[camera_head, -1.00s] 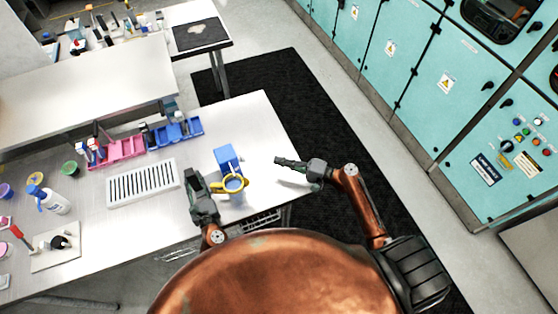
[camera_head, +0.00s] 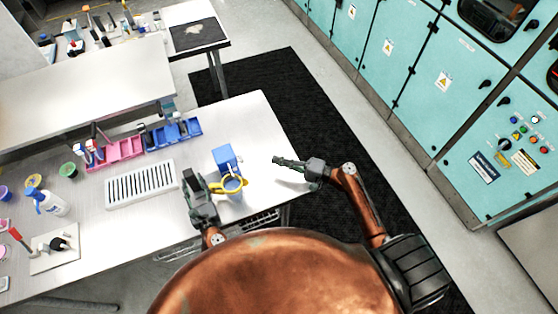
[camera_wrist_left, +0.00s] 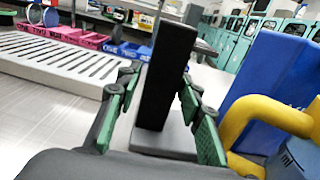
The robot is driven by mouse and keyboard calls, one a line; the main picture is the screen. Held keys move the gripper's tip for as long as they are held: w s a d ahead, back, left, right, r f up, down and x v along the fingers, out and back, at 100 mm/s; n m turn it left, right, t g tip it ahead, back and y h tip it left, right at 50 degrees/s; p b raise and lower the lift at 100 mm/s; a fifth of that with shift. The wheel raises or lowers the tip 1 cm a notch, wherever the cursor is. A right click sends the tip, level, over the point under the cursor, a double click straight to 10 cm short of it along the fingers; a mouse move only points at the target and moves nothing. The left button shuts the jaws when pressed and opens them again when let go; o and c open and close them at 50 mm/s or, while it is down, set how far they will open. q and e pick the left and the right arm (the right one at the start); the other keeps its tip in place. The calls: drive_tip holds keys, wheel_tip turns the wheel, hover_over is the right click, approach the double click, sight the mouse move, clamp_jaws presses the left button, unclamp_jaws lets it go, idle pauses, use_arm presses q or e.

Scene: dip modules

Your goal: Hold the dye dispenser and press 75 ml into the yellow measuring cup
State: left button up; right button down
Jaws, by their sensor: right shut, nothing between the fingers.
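A yellow measuring cup (camera_head: 233,186) stands on the bench against a blue block (camera_head: 225,158); its yellow handle (camera_wrist_left: 270,115) shows large at the right of the left wrist view. My left gripper (camera_head: 192,182) is just left of the cup, fingers apart. In the left wrist view a black upright post (camera_wrist_left: 168,80) on a grey base stands between its green-padded fingers; I cannot tell whether they touch it. A white bottle with a blue pump head (camera_head: 48,200), possibly the dye dispenser, stands far left. My right gripper (camera_head: 284,161) is shut and empty, right of the cup.
A slotted white rack (camera_head: 142,185) lies left of my left gripper. Pink (camera_head: 118,150) and blue (camera_head: 174,135) bins stand behind it. Small coloured cups (camera_head: 68,170) and a white board (camera_head: 54,253) are at the left. The bench's right end is fairly clear.

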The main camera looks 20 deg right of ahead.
use_arm(q)
drive_tip(key=shift+s+d+p, duration=0.2)
drive_tip(key=shift+s+p, duration=0.15)
drive_tip(key=shift+s, duration=3.6)
use_arm(e)
drive_tip(key=shift+r, duration=0.45)
